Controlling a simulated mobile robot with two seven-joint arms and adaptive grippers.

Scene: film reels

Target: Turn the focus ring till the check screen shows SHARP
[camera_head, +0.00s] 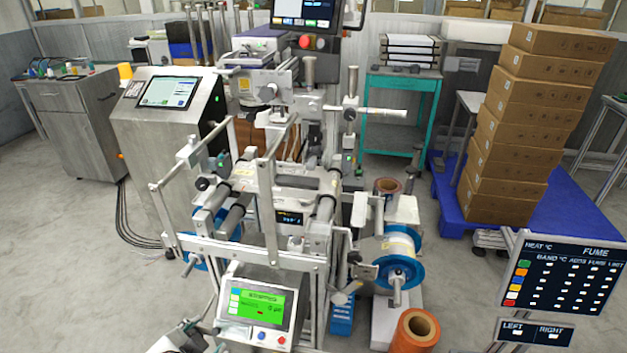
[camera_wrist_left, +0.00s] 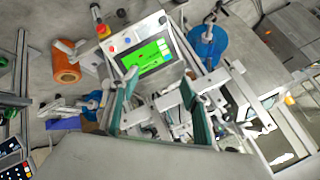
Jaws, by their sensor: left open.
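A small screen lit green (camera_head: 262,304) sits in a white panel low at the front of the machine. It also shows upside down in the left wrist view (camera_wrist_left: 148,56). Its lettering is too small to read surely, so I cannot tell whether it says SHARP. I cannot pick out the focus ring among the machine's rollers and knobs. My left gripper (camera_wrist_left: 158,84) has its two green-lined fingers wide apart with nothing held between them, in front of the machine. In the head view only a part of my left arm shows at the bottom edge. My right gripper is not in view.
Blue-flanged reels (camera_head: 400,262) flank the machine. An orange roll (camera_head: 414,330) stands at the front right. A dark FUME board (camera_head: 565,280) is at right. Stacked cartons (camera_head: 515,150) stand on a blue pallet. Grey floor is clear at the left.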

